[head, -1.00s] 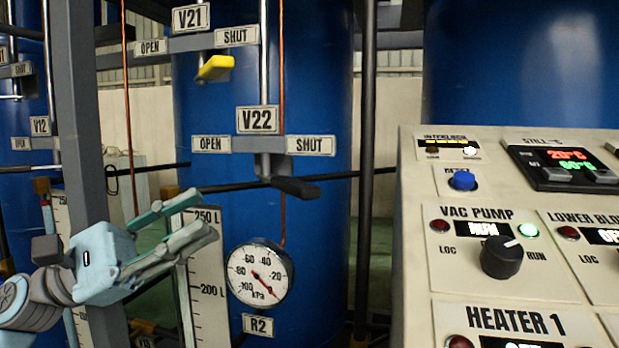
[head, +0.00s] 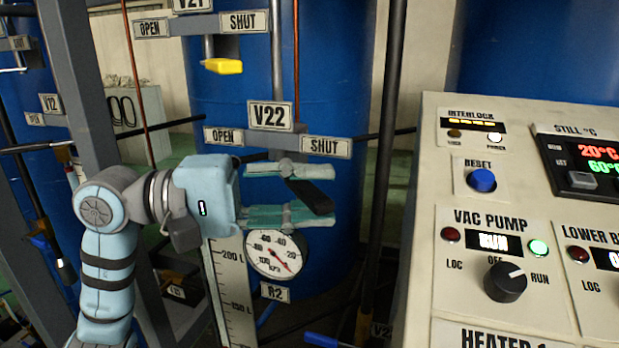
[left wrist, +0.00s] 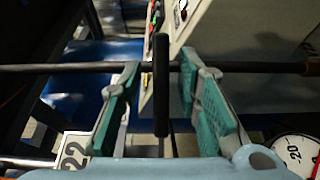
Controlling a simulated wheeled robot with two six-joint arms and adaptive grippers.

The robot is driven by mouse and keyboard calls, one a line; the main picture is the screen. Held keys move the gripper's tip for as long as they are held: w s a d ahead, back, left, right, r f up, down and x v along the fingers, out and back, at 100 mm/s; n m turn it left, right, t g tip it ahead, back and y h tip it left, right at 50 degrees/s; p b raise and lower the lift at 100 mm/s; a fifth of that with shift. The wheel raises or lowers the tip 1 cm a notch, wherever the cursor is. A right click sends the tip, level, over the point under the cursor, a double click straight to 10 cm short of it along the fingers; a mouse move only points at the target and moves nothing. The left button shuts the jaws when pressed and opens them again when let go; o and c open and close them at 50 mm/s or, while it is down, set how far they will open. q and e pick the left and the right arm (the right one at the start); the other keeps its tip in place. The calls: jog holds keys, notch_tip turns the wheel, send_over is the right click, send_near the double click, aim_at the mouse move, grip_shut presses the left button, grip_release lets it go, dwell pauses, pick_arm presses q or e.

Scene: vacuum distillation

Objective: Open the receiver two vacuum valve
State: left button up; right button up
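The valve labelled V22 (head: 270,116) sits on the blue receiver tank (head: 330,250), with an OPEN plate (head: 224,137) left and a SHUT plate (head: 325,147) right. Its black lever (head: 316,201) points right and down, towards the SHUT side. My left gripper (head: 328,193) is open, its teal fingers above and below the lever. In the left wrist view the black lever (left wrist: 161,85) stands between the fingers with a gap on both sides. The lever's pivot is hidden behind my gripper. My right gripper is not in view.
A yellow V21 handle (head: 222,66) is above. The pressure gauge (head: 274,254), labelled R2, is just below my gripper. A control panel (head: 430,180) stands close on the right. A grey post (head: 75,80) and a dark vertical pipe (head: 388,110) flank the space.

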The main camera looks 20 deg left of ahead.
pick_arm(q)
jog(key=shift+c, duration=0.3)
jog(key=shift+w, duration=0.1)
grip_shut()
